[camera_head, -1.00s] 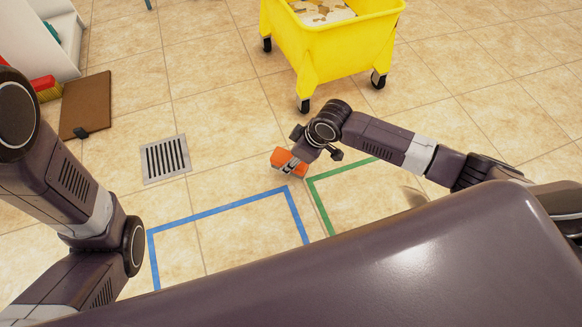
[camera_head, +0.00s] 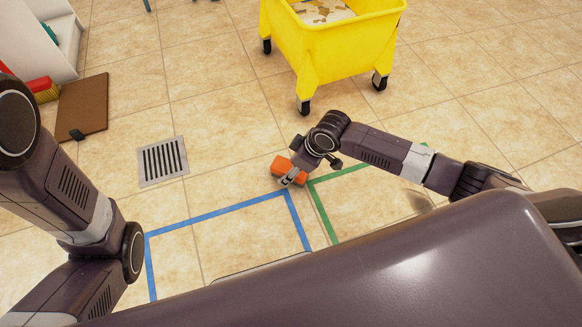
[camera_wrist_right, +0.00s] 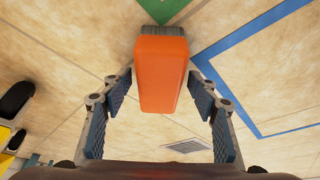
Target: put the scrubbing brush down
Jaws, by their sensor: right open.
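The scrubbing brush is an orange block (camera_head: 286,166) near the facing corners of the blue and green floor outlines. In the right wrist view, the brush (camera_wrist_right: 162,72) lies lengthwise between the fingers, its grey far end by the green tape. My right gripper (camera_head: 291,178) is at the brush and partly covers it. In the wrist view the fingers (camera_wrist_right: 160,115) stand apart, with a gap on each side of the brush. Whether the brush's underside touches the floor is hidden. My left arm shows at the left, but its gripper is not in view.
A yellow wheeled bucket (camera_head: 335,50) stands behind my right arm. A floor drain (camera_head: 162,160) lies left of the brush. A brown board (camera_head: 83,106) and a red-and-yellow item (camera_head: 42,88) are at the far left. The blue outline (camera_head: 225,211) encloses bare tile.

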